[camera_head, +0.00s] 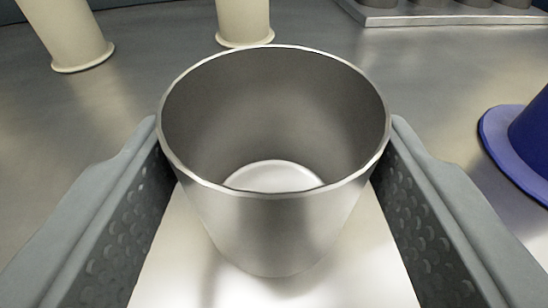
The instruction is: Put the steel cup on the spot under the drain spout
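The steel cup (275,225) stands upright in the middle of the view, its open mouth towards the camera. I see no contents in it, only a bright round bottom. My gripper (275,125) has one grey finger on each side of the cup, and both finger ends meet its wall near the rim. The fingers appear shut on it. A pale flat patch (180,270) shows below the cup between the fingers; I cannot tell whether the cup touches it. I cannot make out the drain spout or its spot for sure.
Two cream cylinders with flared lower rims, one at the upper left (65,30) and one at the top middle (243,20), stand beyond the cup. A blue flanged object (520,150) is at the right. A metal tray (400,17) with grey vessels is at the upper right. Bare metal surface (450,75) lies between.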

